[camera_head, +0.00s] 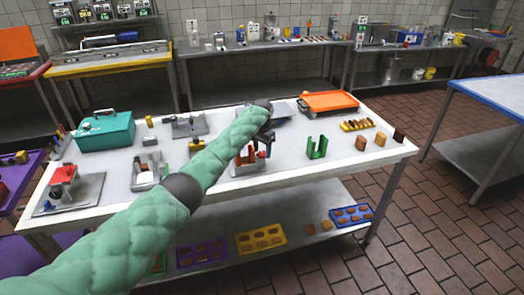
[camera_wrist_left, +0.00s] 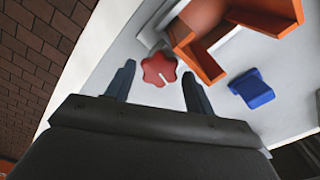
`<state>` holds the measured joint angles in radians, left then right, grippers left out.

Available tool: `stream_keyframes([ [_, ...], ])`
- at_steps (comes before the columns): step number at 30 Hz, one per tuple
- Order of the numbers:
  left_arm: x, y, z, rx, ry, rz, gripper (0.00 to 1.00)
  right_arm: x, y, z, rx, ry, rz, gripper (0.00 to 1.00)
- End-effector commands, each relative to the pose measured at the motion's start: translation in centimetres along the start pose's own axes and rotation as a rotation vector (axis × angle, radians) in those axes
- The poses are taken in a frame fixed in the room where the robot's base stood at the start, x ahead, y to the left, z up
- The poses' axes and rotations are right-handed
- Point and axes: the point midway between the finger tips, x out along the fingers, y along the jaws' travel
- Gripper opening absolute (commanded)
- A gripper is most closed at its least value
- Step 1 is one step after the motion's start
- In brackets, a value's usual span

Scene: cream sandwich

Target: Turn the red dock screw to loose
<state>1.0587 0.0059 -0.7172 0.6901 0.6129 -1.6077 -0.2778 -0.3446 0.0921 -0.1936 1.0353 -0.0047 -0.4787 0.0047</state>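The red dock screw (camera_wrist_left: 159,69) is a lobed knob with a short white line on its face, seen from above in the left wrist view. It sits on a pale base plate (camera_wrist_left: 125,50) beside an orange-brown dock part (camera_wrist_left: 203,30). My left gripper (camera_wrist_left: 159,71) is open, with its two dark fingertips on either side of the screw in the picture. I cannot tell whether the fingers touch it or how high they are. In the head view, my left gripper (camera_head: 267,137) points down over the dock (camera_head: 249,169), partly hidden by my green arm. My right gripper is out of view.
A blue block (camera_wrist_left: 252,88) lies near the screw. A green holder (camera_head: 317,148) and brown and yellow pieces (camera_head: 380,139) stand right of the dock. A teal case (camera_head: 105,132) and an orange tray (camera_head: 328,102) are on the white table (camera_head: 220,205).

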Motion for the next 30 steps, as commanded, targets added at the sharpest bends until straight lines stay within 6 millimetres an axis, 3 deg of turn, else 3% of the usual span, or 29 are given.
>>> stream_keyframes([
  [14,-0.6,0.0,0.0,0.001,0.0,0.0,0.64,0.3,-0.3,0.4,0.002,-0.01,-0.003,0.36],
  [18,-2.4,0.0,0.0,0.001,0.001,0.0,0.64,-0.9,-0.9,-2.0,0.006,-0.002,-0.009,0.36],
  [30,-7.1,0.0,0.0,0.0,-0.001,0.0,0.64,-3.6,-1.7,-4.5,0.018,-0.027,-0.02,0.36],
])
